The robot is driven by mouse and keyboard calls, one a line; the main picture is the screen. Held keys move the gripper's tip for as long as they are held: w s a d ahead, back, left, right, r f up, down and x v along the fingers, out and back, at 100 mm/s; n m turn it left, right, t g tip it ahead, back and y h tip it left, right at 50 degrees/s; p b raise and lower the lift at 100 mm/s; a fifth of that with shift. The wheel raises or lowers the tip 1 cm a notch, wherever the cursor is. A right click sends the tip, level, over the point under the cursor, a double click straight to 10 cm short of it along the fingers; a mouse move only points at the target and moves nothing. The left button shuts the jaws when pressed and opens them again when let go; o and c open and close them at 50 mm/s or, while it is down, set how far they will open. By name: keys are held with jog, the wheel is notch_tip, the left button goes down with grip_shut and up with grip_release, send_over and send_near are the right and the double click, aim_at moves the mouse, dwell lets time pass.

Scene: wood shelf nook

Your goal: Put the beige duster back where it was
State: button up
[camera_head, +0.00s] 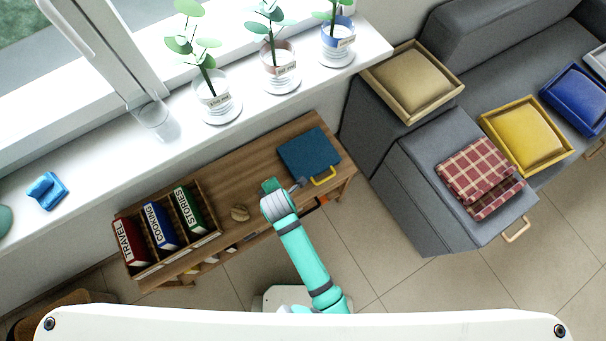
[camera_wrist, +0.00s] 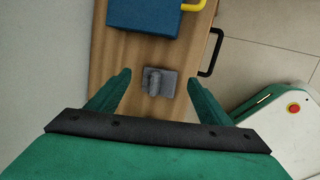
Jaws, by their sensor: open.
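A small grey block with a raised grip (camera_wrist: 155,82), shaped like a duster, lies on the wooden shelf top. In the wrist view, my gripper (camera_wrist: 159,84) is open, with one finger on each side of the block and apart from it. I cannot tell the height between them. In the head view, my gripper hides most of this block. A small beige-brown item (camera_head: 240,212) sits on the shelf top left of my gripper; it is too small to tell what it is. A blue duster-like block (camera_head: 47,190) lies on the windowsill. No clearly beige duster shows.
A blue case (camera_head: 309,155) with a yellow handle lies right of my gripper on the wooden shelf (camera_head: 222,180). A divided box (camera_head: 205,240) of labelled binders stands at its left end. Potted plants line the windowsill (camera_head: 150,185). Grey seats with cushions in trays stand right.

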jog(key=s+d+r+m+t+y, duration=0.1)
jog(key=s+d+r+m+t, duration=0.4)
jog(key=s+d+m, duration=0.45)
jog(key=s+r+m+t, duration=0.2)
jog(key=s+r+m, duration=0.3)
jog(key=r, duration=0.5)
jog(key=s+a+r+m+t+h, duration=0.1)
jog(key=s+r+m+t, duration=0.2)
jog(key=r+m, duration=0.6)
jog(key=s+m, duration=0.1)
jog(key=s, duration=0.1)
jog(key=shift+s+a+r+h, duration=0.25)
jog(key=shift+s+r+h, duration=0.05)
jog(key=shift+s+r, duration=0.1)
